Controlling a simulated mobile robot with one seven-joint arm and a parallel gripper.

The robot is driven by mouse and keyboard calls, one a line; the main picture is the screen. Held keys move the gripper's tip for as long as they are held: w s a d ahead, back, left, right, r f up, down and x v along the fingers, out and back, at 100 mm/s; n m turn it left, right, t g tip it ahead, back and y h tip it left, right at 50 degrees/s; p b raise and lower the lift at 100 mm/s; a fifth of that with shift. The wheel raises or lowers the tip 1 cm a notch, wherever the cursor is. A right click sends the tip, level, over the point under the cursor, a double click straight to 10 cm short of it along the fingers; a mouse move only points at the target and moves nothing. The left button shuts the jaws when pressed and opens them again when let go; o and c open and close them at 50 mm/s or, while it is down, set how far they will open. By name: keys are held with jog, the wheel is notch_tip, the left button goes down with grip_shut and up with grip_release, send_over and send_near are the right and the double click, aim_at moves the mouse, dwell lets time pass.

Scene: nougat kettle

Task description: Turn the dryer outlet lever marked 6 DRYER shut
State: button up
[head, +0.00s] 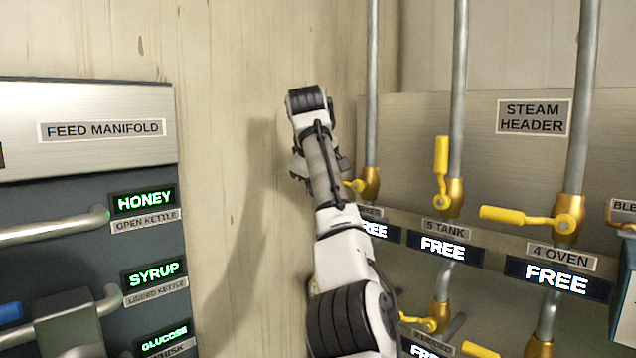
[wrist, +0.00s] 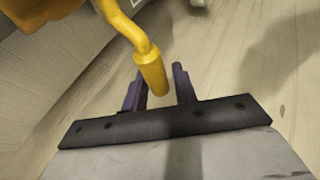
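The yellow lever (head: 356,185) on the leftmost steam pipe shows only in part in the head view, because my arm covers its left side. It points left from its brass valve (head: 371,184). The label below is mostly covered, so I cannot read the 6 DRYER marking. In the wrist view the yellow lever (wrist: 151,70) reaches down with its rounded end between the two dark fingers of my gripper (wrist: 159,74). The fingers stand apart, with a gap at the right finger. I cannot tell whether the left finger touches it. In the head view my arm hides the fingers.
The 5 TANK lever (head: 441,160) stands upright beside its pipe. The 4 OVEN lever (head: 512,216) points left, across its pipe. More yellow levers (head: 418,322) sit below. The feed manifold (head: 95,185) is at the left, with bare wall (head: 235,60) between.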

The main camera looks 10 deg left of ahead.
jog(key=v, duration=1.3)
jog(key=shift+s+r+b, duration=0.25)
jog(key=shift+b, duration=0.1)
